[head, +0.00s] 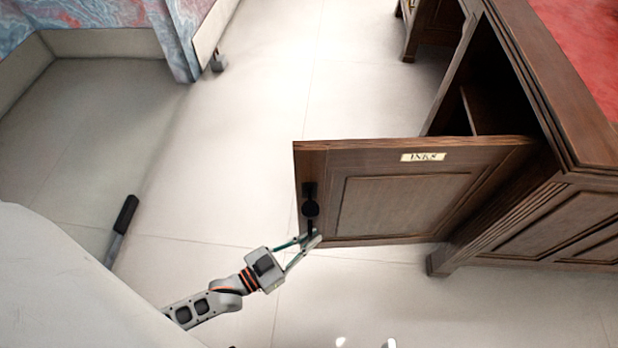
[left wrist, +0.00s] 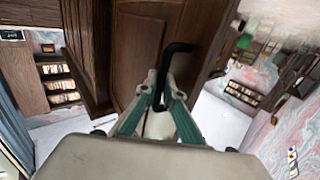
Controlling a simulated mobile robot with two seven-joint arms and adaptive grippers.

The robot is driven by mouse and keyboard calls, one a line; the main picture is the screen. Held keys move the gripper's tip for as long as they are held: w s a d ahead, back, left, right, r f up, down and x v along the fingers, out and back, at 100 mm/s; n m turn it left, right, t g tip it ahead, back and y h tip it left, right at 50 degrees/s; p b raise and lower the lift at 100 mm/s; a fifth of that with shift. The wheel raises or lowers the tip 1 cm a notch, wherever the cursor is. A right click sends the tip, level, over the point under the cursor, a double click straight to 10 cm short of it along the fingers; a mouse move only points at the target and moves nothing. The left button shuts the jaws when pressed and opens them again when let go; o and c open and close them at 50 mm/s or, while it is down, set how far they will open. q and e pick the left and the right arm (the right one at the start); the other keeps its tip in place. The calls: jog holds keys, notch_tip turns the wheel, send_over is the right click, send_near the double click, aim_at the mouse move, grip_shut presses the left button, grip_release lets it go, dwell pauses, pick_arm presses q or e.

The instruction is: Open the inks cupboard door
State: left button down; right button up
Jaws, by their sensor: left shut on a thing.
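The inks cupboard door (head: 400,200) is brown panelled wood with a small "INKS" label (head: 423,157) near its top edge. It stands swung well out from the desk (head: 545,190), and the dark cupboard interior (head: 490,90) shows behind it. A black handle (head: 310,207) is on the door's free edge; it also shows as a bent dark bar in the left wrist view (left wrist: 170,62). My left gripper (head: 312,238) is shut on the lower end of the handle. The fingers show around it in the left wrist view (left wrist: 163,95). My right gripper is not in view.
The desk's red top (head: 590,40) is at the upper right. Pale tiled floor (head: 250,130) lies clear to the left of the door. A marbled panel structure (head: 185,35) stands at the upper left. A black-handled object (head: 125,215) shows at the left.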

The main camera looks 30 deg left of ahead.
pick_arm(q)
jog(key=shift+s+f, duration=0.15)
jog(key=c, duration=2.4)
grip_release()
jog(key=shift+c, duration=0.2)
jog(key=v, duration=0.7)
jog(key=shift+s+a, duration=0.15)
jog(key=shift+s, duration=0.05)
